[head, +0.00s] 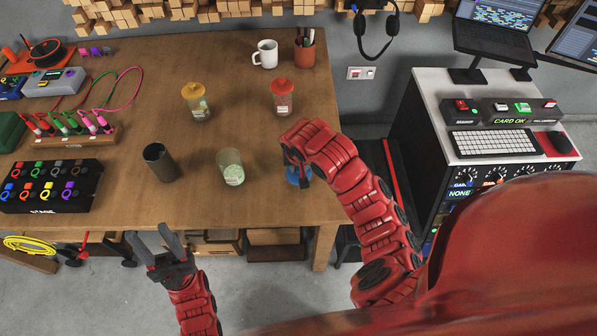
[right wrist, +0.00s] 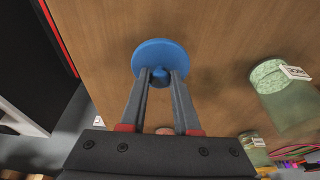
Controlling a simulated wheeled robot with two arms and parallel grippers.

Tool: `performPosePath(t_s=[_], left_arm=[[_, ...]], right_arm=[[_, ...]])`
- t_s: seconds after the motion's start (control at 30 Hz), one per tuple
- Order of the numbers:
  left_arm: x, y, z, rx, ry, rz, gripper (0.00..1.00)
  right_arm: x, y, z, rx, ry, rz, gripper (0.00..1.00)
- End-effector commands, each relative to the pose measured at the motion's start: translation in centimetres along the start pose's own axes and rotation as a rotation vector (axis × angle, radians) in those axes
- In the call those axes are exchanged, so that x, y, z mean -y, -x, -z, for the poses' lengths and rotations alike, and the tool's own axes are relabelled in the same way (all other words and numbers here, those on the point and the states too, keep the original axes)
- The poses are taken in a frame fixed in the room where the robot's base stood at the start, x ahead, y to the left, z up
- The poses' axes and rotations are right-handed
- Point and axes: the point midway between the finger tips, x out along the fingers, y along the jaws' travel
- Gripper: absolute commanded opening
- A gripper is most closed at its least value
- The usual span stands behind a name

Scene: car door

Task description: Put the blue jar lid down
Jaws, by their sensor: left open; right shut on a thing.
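The blue jar lid (head: 298,180) is at the right part of the wooden table, mostly hidden behind my right gripper in the head view. In the right wrist view the blue lid (right wrist: 158,62) is a round disc with a knob. My right gripper (right wrist: 160,76) is shut on that knob. I cannot tell whether the lid touches the table. A lidless glass jar (head: 231,167) with pale green contents stands to the left of my right gripper (head: 298,172). My left gripper (head: 158,245) is open and empty, in front of the table's front edge.
Jars with a yellow lid (head: 194,98) and a red lid (head: 282,95) stand farther back. A dark cup (head: 160,162) stands left of the open jar. A white mug (head: 266,54) and pen pot (head: 304,50) are at the back. Bare wood (head: 255,130) lies between.

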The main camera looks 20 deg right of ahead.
Motion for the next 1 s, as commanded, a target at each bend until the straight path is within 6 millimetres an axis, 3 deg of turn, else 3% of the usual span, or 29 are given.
performPosePath(t_s=[0.2,0.63,0.67,0.8,1.0], left_arm=[[0.1,-1.2,0.2,0.000,0.000,0.000,0.50],[0.0,-0.8,0.1,0.000,0.000,0.000,0.50],[0.1,-0.9,0.2,0.000,0.000,0.000,0.50],[0.1,-1.0,0.2,0.000,0.000,0.000,0.50],[0.1,-1.0,0.2,0.000,0.000,0.000,0.50]], right_arm=[[0.0,-2.5,-0.9,0.005,0.002,-0.005,0.00],[0.1,-3.3,-0.9,-0.001,0.001,-0.001,0.00],[0.1,-3.2,-0.9,-0.001,0.001,-0.001,0.34],[0.0,-3.2,-0.9,-0.001,0.001,-0.001,0.59],[0.0,-3.2,-0.9,-0.001,0.001,-0.001,0.60]])
